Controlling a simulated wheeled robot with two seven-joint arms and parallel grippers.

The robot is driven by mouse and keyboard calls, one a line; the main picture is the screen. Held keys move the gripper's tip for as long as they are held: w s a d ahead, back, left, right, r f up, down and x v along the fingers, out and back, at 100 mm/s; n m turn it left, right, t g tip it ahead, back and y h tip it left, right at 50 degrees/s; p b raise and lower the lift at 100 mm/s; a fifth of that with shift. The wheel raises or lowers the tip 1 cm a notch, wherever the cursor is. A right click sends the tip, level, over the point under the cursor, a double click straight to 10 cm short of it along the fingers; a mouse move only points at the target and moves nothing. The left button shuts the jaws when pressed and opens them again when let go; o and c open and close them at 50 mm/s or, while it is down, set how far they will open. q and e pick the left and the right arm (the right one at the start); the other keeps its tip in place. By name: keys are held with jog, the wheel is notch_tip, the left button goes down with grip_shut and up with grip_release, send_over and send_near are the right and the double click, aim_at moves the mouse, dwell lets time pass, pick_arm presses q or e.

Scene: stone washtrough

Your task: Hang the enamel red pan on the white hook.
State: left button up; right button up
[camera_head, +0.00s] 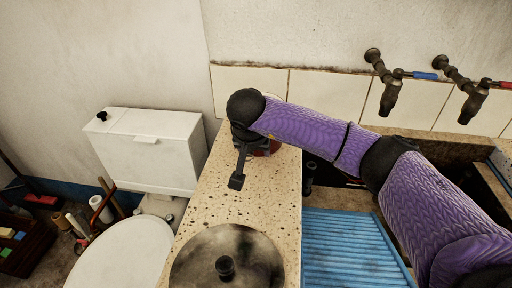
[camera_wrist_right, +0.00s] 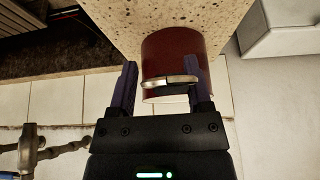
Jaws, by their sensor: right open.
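The enamel red pan (camera_head: 273,146) stands on the speckled stone counter near the tiled wall, mostly hidden behind my right gripper in the head view. In the right wrist view the pan (camera_wrist_right: 172,52) is a dark red cylinder with a pale metallic handle band (camera_wrist_right: 169,81) facing the gripper. My right gripper (camera_wrist_right: 160,76) is open, with its two fingers on either side of the handle band. I cannot tell whether a finger touches the pan. My right gripper also shows in the head view (camera_head: 248,138), its fingertips hidden. I see no white hook. My left gripper is out of view.
A round dark lid (camera_head: 215,262) with a knob lies on the front of the counter (camera_head: 205,215). A white toilet cistern (camera_head: 150,150) stands at left. A blue ribbed board (camera_head: 350,245) lies at right under my arm. Taps (camera_head: 388,90) stick out from the wall.

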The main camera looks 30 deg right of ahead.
jog(key=p+v, duration=0.3)
jog(key=v, duration=0.9)
jog(key=shift+w+a, duration=0.15)
jog(key=shift+w, duration=0.05)
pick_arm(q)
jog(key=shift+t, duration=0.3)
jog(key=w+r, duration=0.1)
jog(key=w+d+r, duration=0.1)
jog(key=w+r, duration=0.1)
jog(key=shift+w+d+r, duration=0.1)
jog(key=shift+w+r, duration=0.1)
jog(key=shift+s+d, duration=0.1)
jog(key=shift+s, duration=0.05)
